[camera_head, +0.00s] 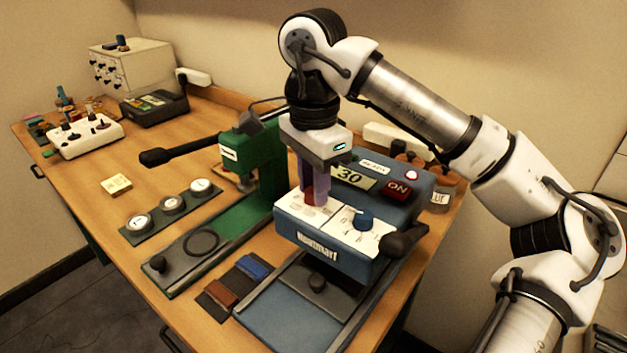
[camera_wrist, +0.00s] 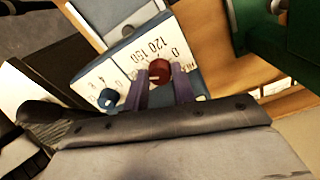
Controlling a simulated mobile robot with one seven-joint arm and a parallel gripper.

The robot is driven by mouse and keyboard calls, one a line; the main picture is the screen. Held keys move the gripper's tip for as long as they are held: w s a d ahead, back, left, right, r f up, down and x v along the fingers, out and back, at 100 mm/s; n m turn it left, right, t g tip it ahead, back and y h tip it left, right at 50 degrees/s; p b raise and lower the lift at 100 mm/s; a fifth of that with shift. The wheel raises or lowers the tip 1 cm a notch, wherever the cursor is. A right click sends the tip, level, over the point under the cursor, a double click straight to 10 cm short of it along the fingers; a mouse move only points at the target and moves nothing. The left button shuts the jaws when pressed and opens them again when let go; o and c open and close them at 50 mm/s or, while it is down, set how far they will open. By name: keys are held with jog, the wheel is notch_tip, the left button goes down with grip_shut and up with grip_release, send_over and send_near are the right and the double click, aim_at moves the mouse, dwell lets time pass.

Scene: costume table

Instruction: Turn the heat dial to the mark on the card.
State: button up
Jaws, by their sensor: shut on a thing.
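The blue press marked "Heatmart" (camera_head: 317,252) stands at the table's right, with a white scale panel on its sloped top. A red dial (camera_wrist: 159,72) sits on that panel, beside printed numbers including 0, 120 and 150. My gripper (camera_head: 314,192) reaches down from above, its purple fingers shut on the red dial, one on each side. The fingers hide part of the dial and scale, and I cannot read the exact setting. A blue knob (camera_head: 363,220) sits to the right on the same panel. A small yellow card or pad (camera_head: 116,185) lies at left; its writing is too small to read.
A green press (camera_head: 270,165) with a long black lever stands just left of the blue one. Behind my gripper are a "30" sign (camera_head: 350,177) and a red ON switch (camera_head: 398,189).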

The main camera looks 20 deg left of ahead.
jog(key=shift+r+n, duration=0.1)
jog(key=shift+n, duration=0.9)
jog(key=o, duration=1)
notch_tip(320, 180, up, 14)
jog(key=shift+p, duration=0.45)
jog(key=shift+f, duration=0.2)
